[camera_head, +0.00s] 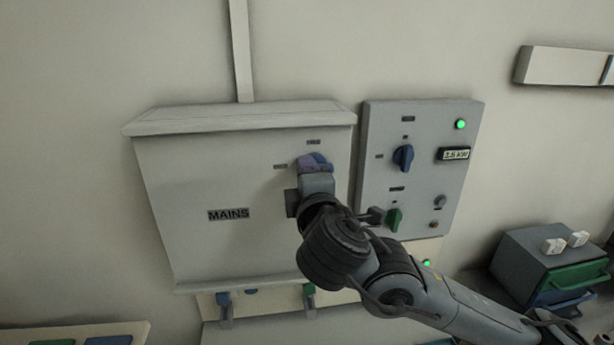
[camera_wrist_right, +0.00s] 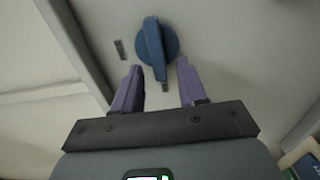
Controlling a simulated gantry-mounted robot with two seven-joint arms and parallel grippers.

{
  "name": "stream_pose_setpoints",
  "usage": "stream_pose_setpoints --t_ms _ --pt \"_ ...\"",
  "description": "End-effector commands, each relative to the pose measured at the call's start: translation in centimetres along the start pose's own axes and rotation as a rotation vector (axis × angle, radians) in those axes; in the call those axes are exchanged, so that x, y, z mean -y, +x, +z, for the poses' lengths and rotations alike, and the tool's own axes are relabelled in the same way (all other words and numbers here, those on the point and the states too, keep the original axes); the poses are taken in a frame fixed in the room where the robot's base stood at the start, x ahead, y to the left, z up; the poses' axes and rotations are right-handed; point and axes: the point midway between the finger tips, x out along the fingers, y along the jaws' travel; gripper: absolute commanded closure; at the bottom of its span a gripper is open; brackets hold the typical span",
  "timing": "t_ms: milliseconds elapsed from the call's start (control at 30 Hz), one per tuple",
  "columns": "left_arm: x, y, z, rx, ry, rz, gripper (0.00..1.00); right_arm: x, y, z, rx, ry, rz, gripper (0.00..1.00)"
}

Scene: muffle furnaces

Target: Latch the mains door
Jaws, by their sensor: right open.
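The mains box (camera_head: 180,240) is a grey wall cabinet whose front door carries a MAINS label (camera_head: 228,214). The door looks closed against the box. A blue rotary latch knob (camera_wrist_right: 155,48) sits on the door's right side; in the head view my gripper mostly hides it. My right gripper (camera_wrist_right: 157,88), with purple fingers, is open in front of the knob. One finger is on each side of the knob's lower end, with gaps showing. In the head view the right gripper (camera_head: 314,163) covers the knob's area. My left gripper is not in view.
A control panel (camera_head: 425,130) with a blue knob (camera_head: 403,158), a green knob (camera_head: 394,219) and a lit green lamp (camera_head: 461,124) is close on the right. Coloured handles hang below the box. A dark unit with drawers (camera_head: 530,262) stands at lower right.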

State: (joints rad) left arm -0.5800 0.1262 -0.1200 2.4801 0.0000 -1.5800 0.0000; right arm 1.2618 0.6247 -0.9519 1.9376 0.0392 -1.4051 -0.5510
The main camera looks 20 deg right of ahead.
Motion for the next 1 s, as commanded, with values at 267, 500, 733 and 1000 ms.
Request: stream_pose_setpoints --t_ms 267,500,733,1000 --pt "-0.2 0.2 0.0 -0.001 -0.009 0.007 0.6 0.1 -3.8 -0.1 -0.003 0.0 0.0 0.58" --pt "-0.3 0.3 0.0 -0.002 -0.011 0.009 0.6 0.0 -7.8 0.0 -0.002 0.0 0.001 0.58" --pt "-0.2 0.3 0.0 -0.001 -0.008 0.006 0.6 0.0 -10.0 0.0 0.0 -0.001 -0.001 0.58" --pt "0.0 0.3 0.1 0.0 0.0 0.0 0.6 0.0 -10.4 0.0 0.001 -0.001 0.0 0.58"
